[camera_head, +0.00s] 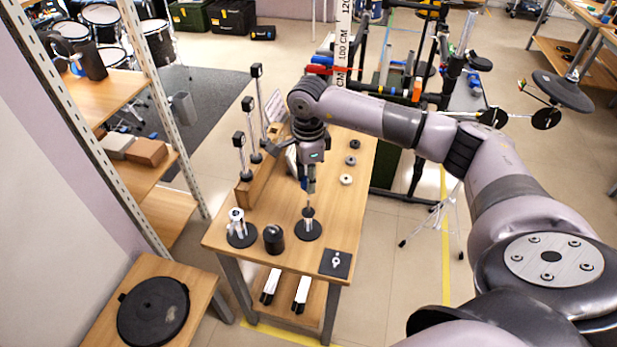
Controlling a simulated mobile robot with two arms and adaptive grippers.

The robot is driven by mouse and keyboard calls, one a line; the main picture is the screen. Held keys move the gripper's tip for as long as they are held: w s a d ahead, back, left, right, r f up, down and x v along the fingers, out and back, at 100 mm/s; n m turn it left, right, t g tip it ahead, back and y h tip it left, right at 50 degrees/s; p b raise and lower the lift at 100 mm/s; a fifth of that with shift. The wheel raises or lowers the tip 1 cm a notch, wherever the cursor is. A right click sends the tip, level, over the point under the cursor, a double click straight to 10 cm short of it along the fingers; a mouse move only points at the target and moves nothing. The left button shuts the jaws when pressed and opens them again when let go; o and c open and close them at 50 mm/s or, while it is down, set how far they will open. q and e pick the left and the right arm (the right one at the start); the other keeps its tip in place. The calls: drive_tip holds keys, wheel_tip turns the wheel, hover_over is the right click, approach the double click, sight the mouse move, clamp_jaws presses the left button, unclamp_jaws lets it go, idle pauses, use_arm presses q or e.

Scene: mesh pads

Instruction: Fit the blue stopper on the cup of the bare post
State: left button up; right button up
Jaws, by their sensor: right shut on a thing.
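My right gripper (309,192) points straight down above the front part of the wooden table and is shut. A small blue patch, which I take for the blue stopper (304,184), shows at its jaws; most of it is hidden. Right below stands a post with a dark cup-like top on a round black base (308,231). I cannot tell whether the held thing touches the cup. A second post (237,222), with chrome parts and a small blue spot, stands to the left on its own round base. My left gripper is not in view.
A black cylinder (273,239) stands between the two posts. A dark square plate (336,263) lies at the front right corner. Several tall black-headed rods rise from a wooden block (254,187) behind. Small rings (346,180) lie along the right. A shelf rack (130,85) stands left.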

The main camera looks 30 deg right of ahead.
drive_tip(key=shift+f, duration=0.45)
drive_tip(key=shift+f+b, duration=0.5)
drive_tip(key=shift+b, duration=0.2)
drive_tip(key=shift+f+b, duration=1.05)
drive_tip(key=shift+f, duration=0.2)
drive_tip(key=shift+f+b, duration=1.35)
drive_tip(key=shift+f, duration=0.25)
drive_tip(key=o, duration=0.9)
